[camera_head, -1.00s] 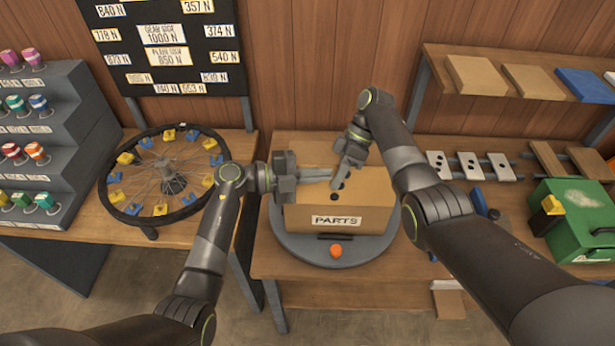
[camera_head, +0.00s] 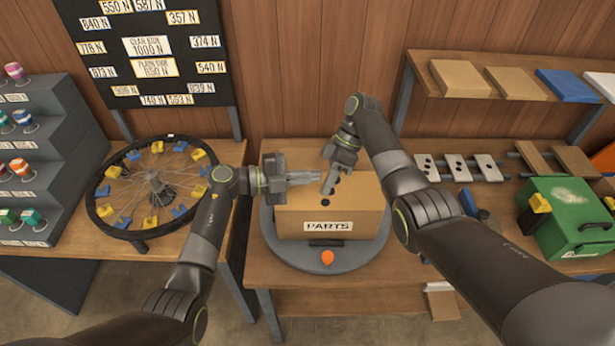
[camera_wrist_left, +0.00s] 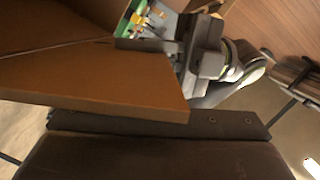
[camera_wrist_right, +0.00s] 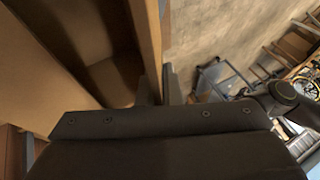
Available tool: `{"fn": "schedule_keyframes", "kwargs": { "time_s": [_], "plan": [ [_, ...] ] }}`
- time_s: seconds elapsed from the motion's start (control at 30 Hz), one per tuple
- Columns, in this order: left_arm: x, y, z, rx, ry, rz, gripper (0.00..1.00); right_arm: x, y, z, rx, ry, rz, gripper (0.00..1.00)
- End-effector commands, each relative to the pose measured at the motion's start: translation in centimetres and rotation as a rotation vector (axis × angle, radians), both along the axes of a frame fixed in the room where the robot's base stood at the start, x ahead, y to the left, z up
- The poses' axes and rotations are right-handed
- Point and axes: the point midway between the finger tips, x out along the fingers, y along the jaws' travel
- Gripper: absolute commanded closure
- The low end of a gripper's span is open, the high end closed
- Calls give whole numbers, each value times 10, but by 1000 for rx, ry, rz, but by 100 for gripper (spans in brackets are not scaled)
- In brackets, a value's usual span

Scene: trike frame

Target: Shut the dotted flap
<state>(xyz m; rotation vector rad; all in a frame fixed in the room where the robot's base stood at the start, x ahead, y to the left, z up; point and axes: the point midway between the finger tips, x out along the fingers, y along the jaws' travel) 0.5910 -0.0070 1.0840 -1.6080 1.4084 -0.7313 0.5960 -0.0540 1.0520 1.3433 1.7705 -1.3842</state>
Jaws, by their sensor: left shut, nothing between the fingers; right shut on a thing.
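The cardboard box (camera_head: 300,228), labelled PARTS, sits on a round grey turntable (camera_head: 285,254). Black dots mark the tan flap (camera_head: 345,196) on its top; the grippers cover part of it, and I cannot tell its exact angle. My right gripper (camera_head: 327,190) comes down over the box and is shut on a cardboard panel edge (camera_wrist_right: 148,45), seen between its fingers in the right wrist view, with the dark box interior beside it. My left gripper (camera_head: 318,178) is shut and empty, reaching over the box top from the left, close to the right fingers. A brown panel (camera_wrist_left: 100,85) fills much of the left wrist view.
An orange marker (camera_head: 327,257) is at the turntable's front. A spoked wheel (camera_head: 155,190) with yellow and blue clips lies left. A shelf (camera_head: 440,85) is behind.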

Motion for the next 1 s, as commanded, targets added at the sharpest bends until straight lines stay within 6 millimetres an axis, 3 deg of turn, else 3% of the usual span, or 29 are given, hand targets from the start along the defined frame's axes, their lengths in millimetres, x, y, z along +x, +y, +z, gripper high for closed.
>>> {"fn": "schedule_keyframes", "kwargs": {
  "time_s": [0.23,0.27,0.4,1.0],
  "plan": [
    [7,4,-5,18,4,27,100,-7,5,-1,8,24,18,100],
    [7,4,-5,18,4,27,100,-7,5,-1,8,24,19,90],
    [6,4,-5,18,4,26,100,-7,5,-1,9,23,18,73],
    [5,3,-3,10,2,20,100,0,-1,9,3,13,11,73]
  ]
}}
